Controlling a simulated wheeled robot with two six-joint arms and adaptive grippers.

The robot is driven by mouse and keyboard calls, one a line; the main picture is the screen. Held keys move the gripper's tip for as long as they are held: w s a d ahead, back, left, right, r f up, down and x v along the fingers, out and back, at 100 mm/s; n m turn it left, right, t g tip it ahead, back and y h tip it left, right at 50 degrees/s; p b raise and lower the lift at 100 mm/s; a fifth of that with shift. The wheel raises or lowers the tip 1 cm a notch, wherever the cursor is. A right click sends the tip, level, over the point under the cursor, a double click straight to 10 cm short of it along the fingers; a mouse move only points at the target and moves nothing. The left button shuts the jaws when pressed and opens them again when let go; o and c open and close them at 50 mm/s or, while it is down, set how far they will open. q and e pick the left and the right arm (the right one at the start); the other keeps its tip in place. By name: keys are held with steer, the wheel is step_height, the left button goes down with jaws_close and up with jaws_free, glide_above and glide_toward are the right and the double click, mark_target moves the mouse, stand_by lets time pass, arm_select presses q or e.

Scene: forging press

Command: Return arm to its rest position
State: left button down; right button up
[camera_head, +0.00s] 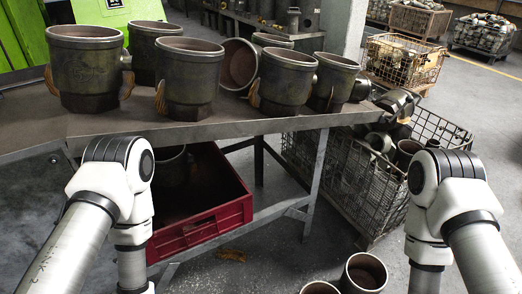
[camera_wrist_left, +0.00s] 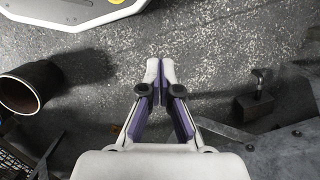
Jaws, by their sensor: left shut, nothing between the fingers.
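My left arm (camera_head: 118,190) comes in from the left in the head view, bent at a white joint in front of the table, with its lower part running down out of the frame. My left gripper (camera_wrist_left: 160,68) shows in the left wrist view, pointing over the bare speckled floor. Its fingertips are together with nothing between them. My right arm (camera_head: 448,205) stands at the right of the head view in a similar bent pose. The right gripper is out of view, and the left gripper is below the head view.
A metal table (camera_head: 230,123) holds several dark cylindrical forgings (camera_head: 188,78). A red crate (camera_head: 215,221) sits beneath it. A wire basket (camera_head: 345,178) with parts stands to the right. Forgings stand on the floor (camera_head: 364,273). A dark cylinder (camera_wrist_left: 30,86) lies left of my left gripper.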

arm_select(q)
step_height(320, 180, up, 20)
steer(key=w+m+t+p, duration=0.2)
steer(key=p, duration=1.6)
steer(key=shift+w+f+p, duration=0.2)
steer(key=shift+f+p, duration=0.05)
steer(key=shift+p, duration=0.15)
